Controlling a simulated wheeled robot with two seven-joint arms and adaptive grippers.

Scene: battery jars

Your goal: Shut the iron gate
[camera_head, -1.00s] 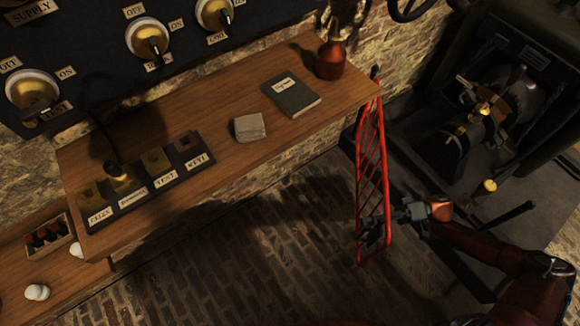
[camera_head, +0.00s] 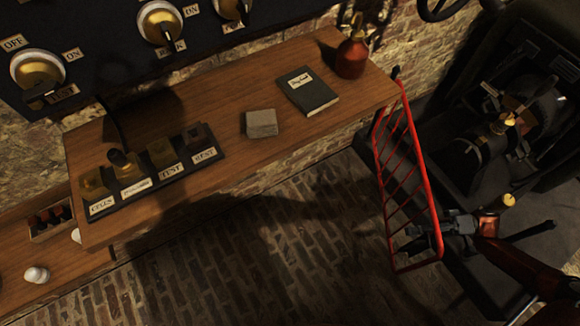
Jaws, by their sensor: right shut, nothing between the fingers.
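The red iron gate (camera_head: 428,188), a barred panel in a red frame, stands out from the right end of the wooden shelf over the brick floor. Its far top corner is by the shelf end, and its lower end is nearer me. My right gripper (camera_head: 418,243) is shut and holds nothing. It is at the gate's lower end, with its dark fingers overlapping the frame and bars. I cannot tell whether it touches them. My left gripper is not in view.
The wooden shelf (camera_head: 225,112) carries a dark book (camera_head: 312,97), a grey block (camera_head: 262,124), a red bottle (camera_head: 351,58) and a labelled rack (camera_head: 140,200). Dark machinery (camera_head: 470,150) stands right of the gate. The brick floor (camera_head: 290,250) left of the gate is clear.

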